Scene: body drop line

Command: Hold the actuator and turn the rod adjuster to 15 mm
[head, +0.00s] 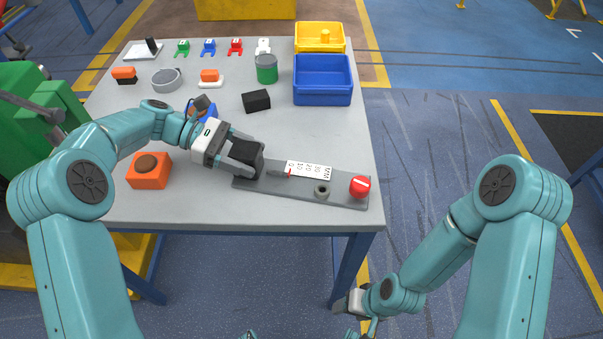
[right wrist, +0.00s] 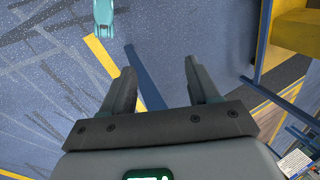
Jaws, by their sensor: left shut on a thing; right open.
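The actuator is a flat grey bar near the front right of the table. It has a black block (head: 251,159) at its left end, a white millimetre scale (head: 308,170) in the middle and a red round knob (head: 359,187), likely the rod adjuster, at its right end. My left gripper (head: 247,160) is shut on the black block. My right gripper (head: 354,302) hangs below the table's front edge, away from the actuator. In the right wrist view it (right wrist: 163,88) is open and empty, over the floor.
Blue (head: 323,91) and yellow (head: 320,27) bins stand at the back right. An orange box (head: 148,170) sits left of my left gripper. A loose black block (head: 256,101), a green-and-grey cylinder (head: 266,68) and several small coloured parts lie behind. The table's right edge is near the knob.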

